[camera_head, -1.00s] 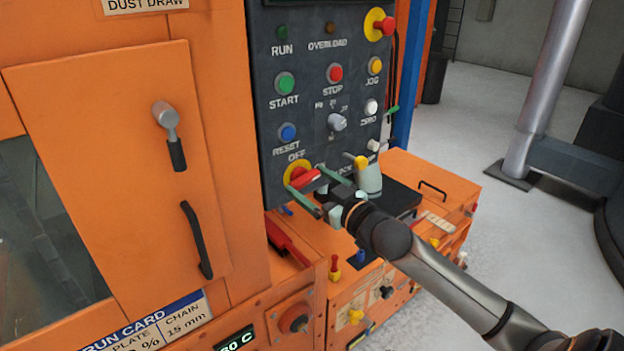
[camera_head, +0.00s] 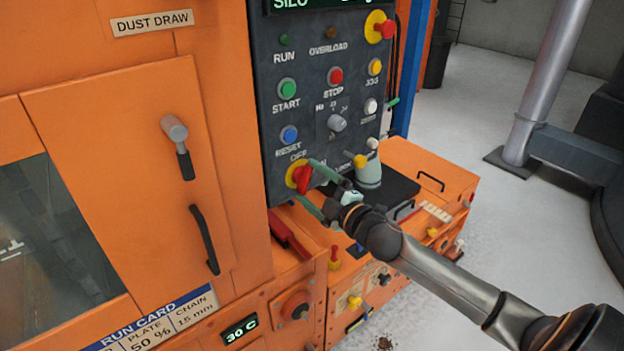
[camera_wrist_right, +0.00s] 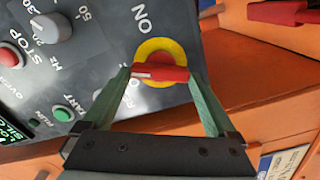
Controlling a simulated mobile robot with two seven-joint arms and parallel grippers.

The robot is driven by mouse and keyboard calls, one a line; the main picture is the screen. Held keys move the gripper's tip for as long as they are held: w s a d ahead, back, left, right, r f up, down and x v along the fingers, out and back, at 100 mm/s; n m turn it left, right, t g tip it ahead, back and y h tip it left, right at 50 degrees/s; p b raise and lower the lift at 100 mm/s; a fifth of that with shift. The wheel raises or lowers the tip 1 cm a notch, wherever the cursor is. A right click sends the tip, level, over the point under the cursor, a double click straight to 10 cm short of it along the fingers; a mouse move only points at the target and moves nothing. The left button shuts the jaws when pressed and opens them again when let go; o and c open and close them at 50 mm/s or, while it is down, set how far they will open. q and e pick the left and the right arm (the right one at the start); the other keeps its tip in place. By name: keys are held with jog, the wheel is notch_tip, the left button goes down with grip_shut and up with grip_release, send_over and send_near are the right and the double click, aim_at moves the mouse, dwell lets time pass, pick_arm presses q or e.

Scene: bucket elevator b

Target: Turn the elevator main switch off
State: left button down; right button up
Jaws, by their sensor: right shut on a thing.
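The main switch is a red handle (camera_head: 304,180) on a yellow round plate, low on the dark control panel (camera_head: 266,110), with OFF printed above it and ON to its right. In the head view the handle stands close to upright. My right gripper (camera_head: 307,182) is shut on the handle, one green finger at its upper end and one at its lower end. In the right wrist view the red handle (camera_wrist_right: 160,74) lies across between the fingertips of the gripper (camera_wrist_right: 162,72). My left gripper is not in view.
Above the switch are the blue RESET button (camera_head: 289,134), a grey knob (camera_head: 337,123) and the red STOP button (camera_head: 336,75). An orange door with a black handle (camera_head: 204,239) is at left.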

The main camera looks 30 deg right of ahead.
jog(key=n+p, duration=0.1)
jog(key=n, duration=0.4)
jog(key=shift+f, duration=0.1)
dwell(0.7)
jog(key=o, duration=1)
jog(key=s+b, duration=0.1)
jog(key=s, duration=1.1)
jog(key=shift+s+d+b, duration=0.25)
jog(key=shift+d+b, duration=0.05)
jog(key=shift+d, duration=0.15)
